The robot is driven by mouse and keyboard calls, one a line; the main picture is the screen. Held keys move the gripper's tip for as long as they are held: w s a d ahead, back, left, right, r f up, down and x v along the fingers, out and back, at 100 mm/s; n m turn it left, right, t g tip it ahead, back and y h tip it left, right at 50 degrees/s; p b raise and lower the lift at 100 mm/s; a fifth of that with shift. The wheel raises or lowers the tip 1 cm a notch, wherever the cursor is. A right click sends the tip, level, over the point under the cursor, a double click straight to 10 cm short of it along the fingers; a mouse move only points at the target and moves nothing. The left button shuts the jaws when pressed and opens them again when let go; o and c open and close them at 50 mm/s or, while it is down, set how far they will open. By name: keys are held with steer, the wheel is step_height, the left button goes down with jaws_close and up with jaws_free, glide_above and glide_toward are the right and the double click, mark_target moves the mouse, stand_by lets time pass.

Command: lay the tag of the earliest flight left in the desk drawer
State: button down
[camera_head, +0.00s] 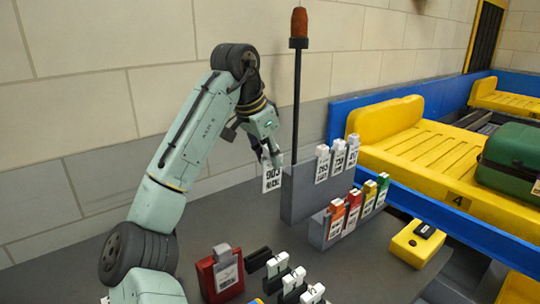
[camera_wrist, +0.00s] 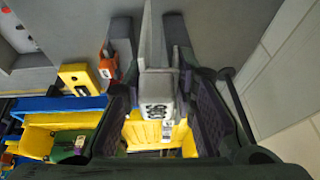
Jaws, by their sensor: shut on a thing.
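A white tag (camera_head: 272,179) with printed black characters, which appear to read 903 on its top line, hangs upright below my gripper (camera_head: 270,157). My gripper is shut on it, above the desk, just left of the grey tag rack (camera_head: 297,196). In the wrist view the white tag (camera_wrist: 157,111) shows between the dark finger pads. Several more white tags (camera_head: 322,167) stand in the rack. The smaller front rack (camera_head: 318,230) holds orange, red, yellow and green tags (camera_head: 353,208). I cannot make out a drawer in either view, and most of the small print is unreadable.
A black post with a brown top (camera_head: 298,100) rises behind the rack. A yellow box (camera_head: 415,245) is at right, beside the blue conveyor rail (camera_head: 460,235). A green suitcase (camera_head: 510,160) rests on a yellow tray.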

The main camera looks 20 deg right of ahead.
steer(key=shift+r, duration=0.1)
steer(key=shift+r, duration=3.2)
steer(key=shift+s+f, duration=0.1)
